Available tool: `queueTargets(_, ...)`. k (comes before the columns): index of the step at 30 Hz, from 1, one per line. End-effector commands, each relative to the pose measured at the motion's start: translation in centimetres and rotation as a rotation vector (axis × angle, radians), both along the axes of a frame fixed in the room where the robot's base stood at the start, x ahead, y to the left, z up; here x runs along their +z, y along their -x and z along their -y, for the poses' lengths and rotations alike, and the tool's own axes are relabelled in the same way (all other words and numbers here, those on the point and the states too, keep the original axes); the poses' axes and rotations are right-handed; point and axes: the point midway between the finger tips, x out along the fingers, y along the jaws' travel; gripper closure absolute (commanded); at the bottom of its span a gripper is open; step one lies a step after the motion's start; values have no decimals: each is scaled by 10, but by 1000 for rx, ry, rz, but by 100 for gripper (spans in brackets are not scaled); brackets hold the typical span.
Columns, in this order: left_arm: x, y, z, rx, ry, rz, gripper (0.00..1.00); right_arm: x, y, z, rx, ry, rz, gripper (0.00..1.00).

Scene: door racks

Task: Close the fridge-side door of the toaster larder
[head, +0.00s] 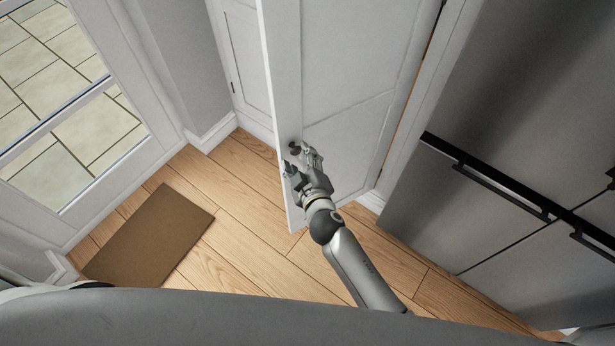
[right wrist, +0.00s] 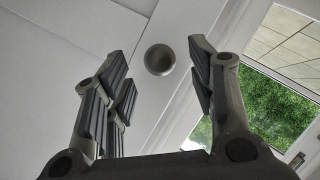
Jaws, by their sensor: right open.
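The white panelled door (head: 345,80) next to the fridge stands open, its free edge towards the left and its hinge side by the fridge. A dark round knob (head: 294,147) sits on the door near its free edge. The knob also shows in the right wrist view (right wrist: 159,60), between and beyond the fingertips. My right gripper (head: 300,160) is open and close to the knob, on the fridge-facing side of the door. In the right wrist view the fingers (right wrist: 158,75) are apart with nothing between them. Whether they touch the door cannot be told. My left gripper is not in view.
The dark steel fridge (head: 450,120) with black bar handles (head: 490,180) stands at the right. A glazed door (head: 120,140) is at the left, with a brown mat (head: 150,235) on the wooden floor (head: 235,235). Another white door leaf (head: 248,60) is behind the open door.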

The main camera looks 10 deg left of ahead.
Motion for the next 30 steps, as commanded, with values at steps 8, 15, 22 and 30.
queueTargets(8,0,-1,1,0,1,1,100,14,47,20,1,0,-1,49)
queueTargets(15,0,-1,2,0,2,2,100,24,74,31,1,-1,-2,49)
queueTargets(22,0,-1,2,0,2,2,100,27,81,34,1,0,-1,49)
queueTargets(30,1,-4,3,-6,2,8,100,24,81,35,0,2,-7,49)
